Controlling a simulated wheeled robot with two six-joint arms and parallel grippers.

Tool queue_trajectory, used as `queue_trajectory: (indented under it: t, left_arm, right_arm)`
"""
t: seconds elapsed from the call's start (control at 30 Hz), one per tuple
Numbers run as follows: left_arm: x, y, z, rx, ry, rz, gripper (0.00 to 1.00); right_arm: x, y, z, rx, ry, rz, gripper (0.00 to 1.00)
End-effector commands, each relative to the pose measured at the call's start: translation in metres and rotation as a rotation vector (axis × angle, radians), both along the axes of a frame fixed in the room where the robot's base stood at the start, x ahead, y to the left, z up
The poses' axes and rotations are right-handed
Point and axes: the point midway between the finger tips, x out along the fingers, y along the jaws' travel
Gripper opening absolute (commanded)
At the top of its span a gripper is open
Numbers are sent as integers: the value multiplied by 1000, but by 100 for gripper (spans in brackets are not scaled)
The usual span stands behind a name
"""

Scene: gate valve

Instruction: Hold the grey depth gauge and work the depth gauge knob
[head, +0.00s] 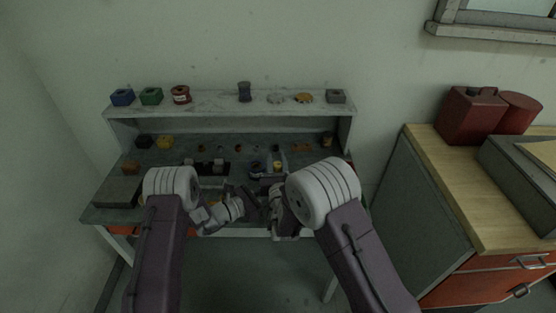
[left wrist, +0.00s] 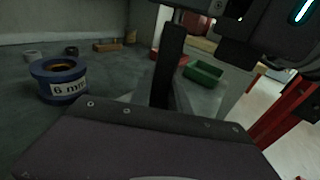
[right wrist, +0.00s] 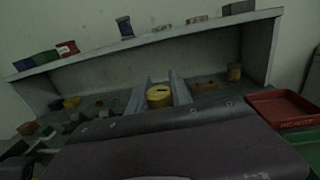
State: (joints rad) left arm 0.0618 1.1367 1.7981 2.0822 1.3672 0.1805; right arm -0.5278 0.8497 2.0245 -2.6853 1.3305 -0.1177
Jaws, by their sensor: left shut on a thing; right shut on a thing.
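My left gripper (head: 244,204) and right gripper (head: 272,204) meet close together in front of the bench's front edge. A dark grey upright bar, seemingly part of the depth gauge (head: 252,196), shows between them. A dark upright bar (left wrist: 172,65) also stands in front of the left gripper in the left wrist view, but I cannot tell whether it is gauge or finger. The left gripper is shut on the gauge. The right gripper is shut at the gauge's knob, which is small and mostly hidden. The right wrist view does not show the held part clearly.
The bench (head: 110,206) has a raised shelf (head: 210,106) with blocks and spools. A blue 6 mm ring (left wrist: 60,82) and a yellow cylinder (right wrist: 160,97) stand on the bench. A red tray (right wrist: 284,110) and a green tray (left wrist: 203,73) are nearby. A wood-topped cabinet (head: 450,190) stands right.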

Motion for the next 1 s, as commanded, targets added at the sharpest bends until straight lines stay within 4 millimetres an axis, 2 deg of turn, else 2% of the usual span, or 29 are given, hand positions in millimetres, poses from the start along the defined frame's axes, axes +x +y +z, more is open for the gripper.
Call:
queue_trajectory:
  t: [0.3, 0.7, 0.73, 0.8, 1.0]
  left_arm:
    - [-1, 0, -1, 1, 4, -2, 0]
    - [-1, 0, -1, 2, 4, -1, 0]
    - [-1, 0, -1, 2, 4, -1, 0]
    - [-1, 0, -1, 2, 4, -1, 0]
    - [-1, 0, -1, 2, 4, -1, 0]
  right_arm:
    - [0, 2, 1, 2, -1, 71, 0]
    - [-1, 3, 0, 1, -1, 78, 0]
    - [-1, 3, 0, 1, -1, 78, 31]
    - [-1, 3, 0, 1, 0, 78, 48]
    - [-1, 3, 0, 1, 0, 77, 48]
